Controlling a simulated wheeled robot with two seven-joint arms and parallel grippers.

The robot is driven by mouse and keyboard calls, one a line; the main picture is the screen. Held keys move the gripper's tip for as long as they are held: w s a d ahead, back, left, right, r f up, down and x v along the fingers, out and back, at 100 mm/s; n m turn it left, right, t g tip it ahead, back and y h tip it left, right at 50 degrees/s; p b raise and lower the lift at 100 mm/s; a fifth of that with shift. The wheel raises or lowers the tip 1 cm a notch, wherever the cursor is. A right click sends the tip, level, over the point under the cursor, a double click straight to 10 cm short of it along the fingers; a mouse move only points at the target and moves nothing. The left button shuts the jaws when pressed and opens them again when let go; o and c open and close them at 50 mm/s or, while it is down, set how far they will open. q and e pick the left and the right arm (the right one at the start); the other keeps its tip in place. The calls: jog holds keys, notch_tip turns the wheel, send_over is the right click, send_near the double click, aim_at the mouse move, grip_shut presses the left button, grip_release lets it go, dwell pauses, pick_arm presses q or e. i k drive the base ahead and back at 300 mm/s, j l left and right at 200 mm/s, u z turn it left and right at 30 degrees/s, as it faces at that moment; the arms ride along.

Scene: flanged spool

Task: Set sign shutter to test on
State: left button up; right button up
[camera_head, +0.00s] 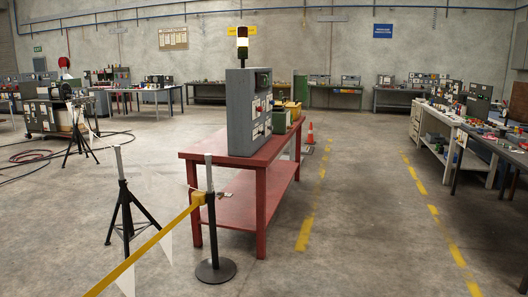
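No sign shutter can be clearly made out, and no "test on" lettering is readable. A grey upright cabinet (242,112) stands on a red table (230,149) near the middle. Neither of my grippers is in view.
A black-based post (214,268) with a yellow belt (150,243) stands before the red table. A black tripod stand (126,212) is left of it. An orange cone (311,133) is behind the table. Benches (470,160) line the right. Yellow-marked floor (370,220) is clear right of the table.

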aim_at(260, 77)
jog(key=i+z, duration=0.1)
jog(key=i, duration=2)
jog(key=i+u, duration=0.15)
jog(key=i, duration=0.4)
jog(key=i+l+u, duration=0.15)
jog(key=i, duration=0.35)
jog(key=i+l+u, duration=0.2)
jog(key=i, duration=0.35)
jog(key=i+l+u, duration=0.15)
jog(key=i, duration=0.35)
jog(key=i+l+u, duration=0.15)
jog(key=i+l, duration=0.3)
jog(key=i, duration=0.05)
